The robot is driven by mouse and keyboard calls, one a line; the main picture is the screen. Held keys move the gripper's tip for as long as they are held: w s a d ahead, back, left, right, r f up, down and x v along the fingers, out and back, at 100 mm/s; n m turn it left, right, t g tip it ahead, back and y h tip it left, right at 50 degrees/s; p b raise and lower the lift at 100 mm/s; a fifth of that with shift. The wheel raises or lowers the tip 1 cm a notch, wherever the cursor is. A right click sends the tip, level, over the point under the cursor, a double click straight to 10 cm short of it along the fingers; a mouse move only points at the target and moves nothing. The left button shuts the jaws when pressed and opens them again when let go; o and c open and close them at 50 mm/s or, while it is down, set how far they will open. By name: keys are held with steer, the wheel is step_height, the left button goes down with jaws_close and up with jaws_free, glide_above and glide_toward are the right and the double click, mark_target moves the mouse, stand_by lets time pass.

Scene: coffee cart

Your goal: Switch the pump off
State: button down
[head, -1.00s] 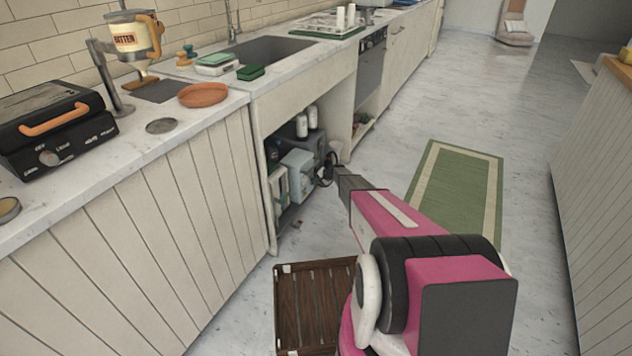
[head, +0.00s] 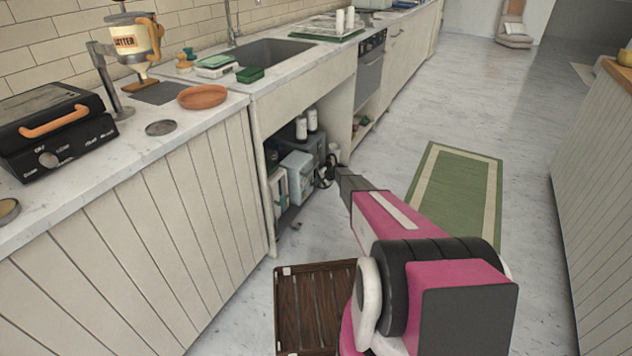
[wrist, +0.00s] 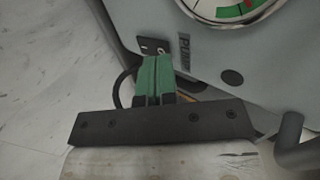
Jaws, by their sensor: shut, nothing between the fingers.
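My gripper (wrist: 154,62) is shut, with its green fingers pressed together and nothing between them. In the wrist view its tips are at a small black switch plate (wrist: 146,44) on a grey panel (wrist: 215,55). The tips cover part of the plate, so I cannot tell the switch's position or whether they touch it. A dark label (wrist: 184,50), partly readable as the pump's, is just right of the plate. In the head view my gripper (head: 325,172) reaches into the open cabinet under the sink, beside a light grey box (head: 298,168).
A round gauge (wrist: 228,8) with a green band sits above the label, and a dark round knob (wrist: 232,77) below it. A grey pipe (wrist: 291,140) is at the lower right. The green rug (head: 455,195) lies flat to the right.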

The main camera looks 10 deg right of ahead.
steer(key=v, duration=1.2)
steer(key=shift+w+a+r, duration=0.2)
steer(key=shift+a+r, duration=0.05)
steer(key=shift+r, duration=0.15)
